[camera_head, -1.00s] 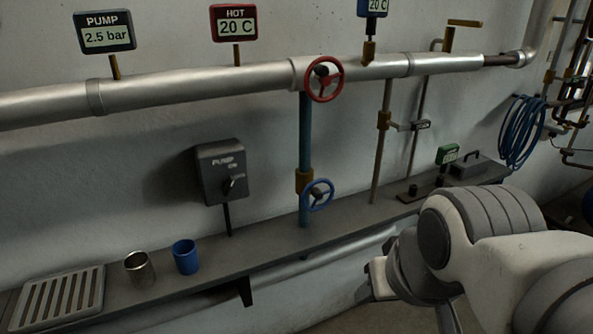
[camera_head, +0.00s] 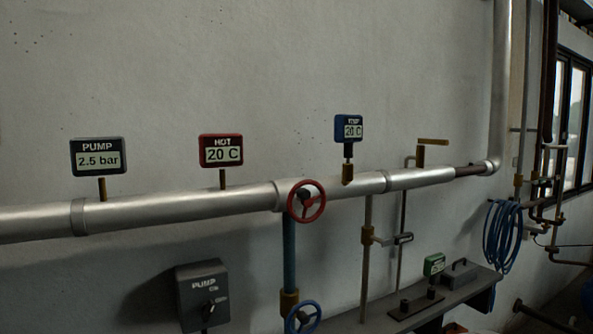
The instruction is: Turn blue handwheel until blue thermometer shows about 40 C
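The blue handwheel (camera_head: 303,318) sits on the vertical blue pipe, low in the picture, partly cut off by the bottom edge. The blue thermometer (camera_head: 349,129) stands on a brass fitting above the big horizontal pipe and reads 20 C. A red handwheel (camera_head: 306,201) is on the horizontal pipe, above the blue one. The red HOT display (camera_head: 221,150) reads 20 C. The PUMP display (camera_head: 98,156) reads 2.5 bar. My gripper is not in this view.
A grey pump switch box (camera_head: 203,296) is mounted at the lower left. The horizontal silver pipe (camera_head: 170,210) crosses the wall. A shelf (camera_head: 462,293) at the lower right holds a green display (camera_head: 434,264) and a dark box (camera_head: 459,274). A coiled blue hose (camera_head: 501,236) hangs at the right.

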